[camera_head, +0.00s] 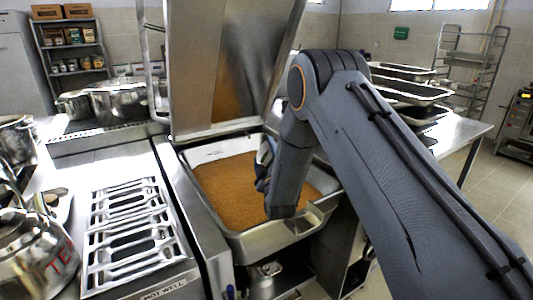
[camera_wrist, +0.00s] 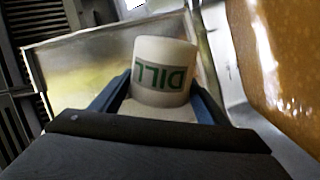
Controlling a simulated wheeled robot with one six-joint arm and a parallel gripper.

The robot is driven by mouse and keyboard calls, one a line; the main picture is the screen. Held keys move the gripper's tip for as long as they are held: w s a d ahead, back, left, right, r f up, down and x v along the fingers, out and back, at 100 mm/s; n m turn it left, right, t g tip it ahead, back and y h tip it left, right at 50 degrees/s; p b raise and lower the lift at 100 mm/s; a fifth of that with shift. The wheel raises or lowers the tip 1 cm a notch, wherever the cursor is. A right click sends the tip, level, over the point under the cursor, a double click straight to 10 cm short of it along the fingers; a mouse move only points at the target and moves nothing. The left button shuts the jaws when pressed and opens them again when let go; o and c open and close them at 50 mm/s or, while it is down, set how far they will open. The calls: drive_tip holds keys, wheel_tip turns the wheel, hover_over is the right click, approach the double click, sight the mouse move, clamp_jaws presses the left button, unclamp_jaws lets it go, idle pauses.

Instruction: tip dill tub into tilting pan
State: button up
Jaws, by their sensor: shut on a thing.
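The tilting pan (camera_head: 235,190) stands in the middle of the head view with its lid (camera_head: 225,65) raised. It holds an orange-brown liquid (camera_head: 228,188), which also shows at the right of the wrist view (camera_wrist: 295,45). The dill tub (camera_wrist: 165,62) is white with green DILL lettering, which reads upside down in the wrist view. My gripper (camera_wrist: 165,98) is shut on the tub, with a blue finger on each side. In the head view my arm reaches over the pan and hides the tub. I cannot tell what is inside the tub.
A slotted hot-well top (camera_head: 130,225) lies left of the pan, with a steel kettle (camera_head: 35,245) beside it. Steel pots (camera_head: 125,100) stand behind. A table with trays (camera_head: 410,90) is at the right. Open floor (camera_head: 485,190) lies beyond it.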

drive_tip(key=n, duration=0.2)
drive_tip(key=a+f+n+y+b, duration=0.1)
drive_tip(key=n, duration=0.3)
drive_tip(key=shift+s+a+f+n+y+b, duration=0.3)
drive_tip(key=shift+f+y+b, duration=0.05)
drive_tip(key=shift+y+b, duration=0.05)
drive_tip(key=n, duration=0.1)
drive_tip(key=a+n+y, duration=0.1)
drive_tip(key=n, duration=0.1)
drive_tip(key=shift+s+r, duration=0.15)
drive_tip(key=n, duration=0.3)
drive_tip(key=a+n+g, duration=0.1)
drive_tip(key=shift+s+a+y+b, duration=0.1)
drive_tip(key=shift+s+y+b, duration=0.15)
drive_tip(key=shift+y+b, duration=0.15)
drive_tip(key=shift+f+n, duration=0.2)
drive_tip(key=shift+n, duration=0.1)
drive_tip(key=shift+s+a+f+n+g+y, duration=0.15)
drive_tip(key=shift+a+n+g+y, duration=0.1)
drive_tip(key=shift+n, duration=0.6)
drive_tip(key=shift+a+f+n+g+y, duration=0.15)
drive_tip(key=shift+a+f+n, duration=0.05)
drive_tip(key=shift+n, duration=0.7)
drive_tip(key=shift+s+a+f+n+g+y, duration=0.15)
drive_tip(key=shift+a+n+g+y, duration=0.1)
drive_tip(key=shift+n, duration=0.6)
